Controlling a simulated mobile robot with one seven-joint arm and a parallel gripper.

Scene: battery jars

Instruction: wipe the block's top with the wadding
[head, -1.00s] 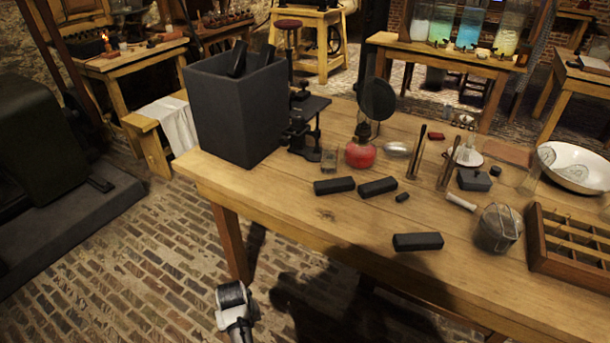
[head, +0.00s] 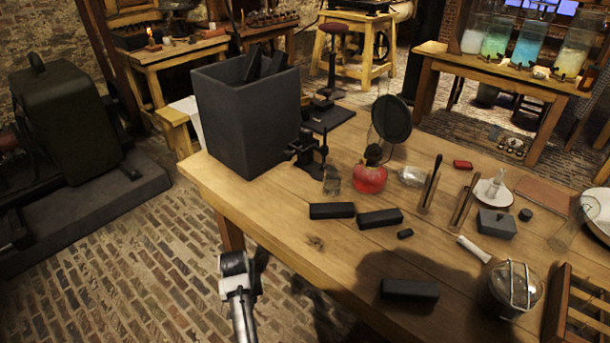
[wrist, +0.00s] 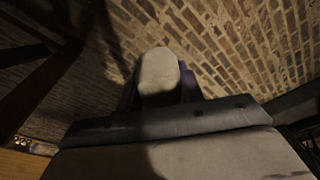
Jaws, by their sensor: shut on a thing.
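In the wrist view my gripper (wrist: 160,92) is shut on a pale, rounded pad, which looks like the wadding (wrist: 158,70). Brick floor lies behind it. In the head view part of my arm shows low over the floor, in front of the table's near left edge; the wadding cannot be made out there. Several dark oblong blocks lie on the wooden table: one on the left (head: 332,210), one beside it (head: 380,218) and one nearer the front (head: 410,289). I cannot tell which is the task's block. My gripper is apart from all of them.
A tall dark open box (head: 248,125) with slabs in it stands at the table's left corner. A red lamp (head: 369,179) and a dark round disc (head: 391,119) stand behind the blocks. A glass jar (head: 515,290) and wooden rack (head: 585,310) crowd the right. The front left tabletop is clear.

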